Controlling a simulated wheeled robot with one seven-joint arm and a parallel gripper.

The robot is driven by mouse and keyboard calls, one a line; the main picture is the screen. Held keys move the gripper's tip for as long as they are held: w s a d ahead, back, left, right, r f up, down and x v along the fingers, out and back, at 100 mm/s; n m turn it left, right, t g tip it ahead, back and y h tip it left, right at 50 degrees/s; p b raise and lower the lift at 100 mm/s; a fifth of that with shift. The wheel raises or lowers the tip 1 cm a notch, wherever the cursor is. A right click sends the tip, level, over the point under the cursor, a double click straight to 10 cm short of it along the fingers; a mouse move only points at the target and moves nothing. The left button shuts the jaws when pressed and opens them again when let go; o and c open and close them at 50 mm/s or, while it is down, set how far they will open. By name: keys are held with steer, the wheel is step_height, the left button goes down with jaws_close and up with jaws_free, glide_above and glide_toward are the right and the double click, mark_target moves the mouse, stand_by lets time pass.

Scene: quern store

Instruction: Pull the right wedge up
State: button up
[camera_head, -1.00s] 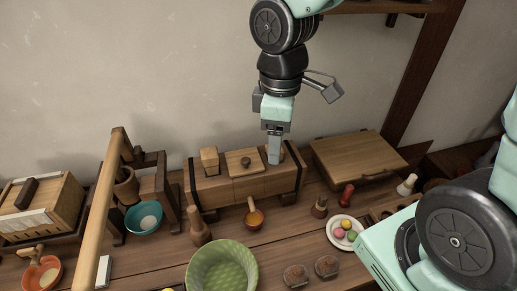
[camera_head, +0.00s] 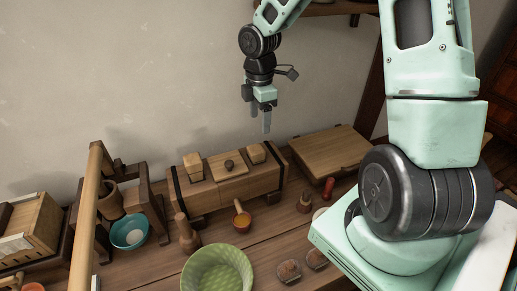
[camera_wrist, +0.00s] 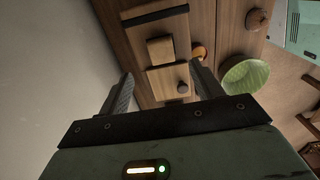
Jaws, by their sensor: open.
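A wooden box with dark bands (camera_head: 232,190) stands against the wall. The right wedge (camera_head: 257,153) is a small light wooden block on its top at the right end. It shows less height than the left wedge (camera_head: 193,166). A lid with a dark knob (camera_head: 229,166) lies between them. My gripper (camera_head: 267,127) is open and empty in the air above the right end of the box, apart from the wedge. In the wrist view the right wedge (camera_wrist: 160,50) lies beyond the open fingers (camera_wrist: 162,70), and the left wedge is hidden.
A flat wooden case (camera_head: 330,150) stands close right of the box. A wooden frame (camera_head: 150,205) is at the left. The air above the box is clear.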

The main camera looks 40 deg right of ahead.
mark_target(259, 148)
step_height(259, 148, down, 12)
steer(key=shift+r+b, duration=0.1)
steer(key=shift+b, duration=0.25)
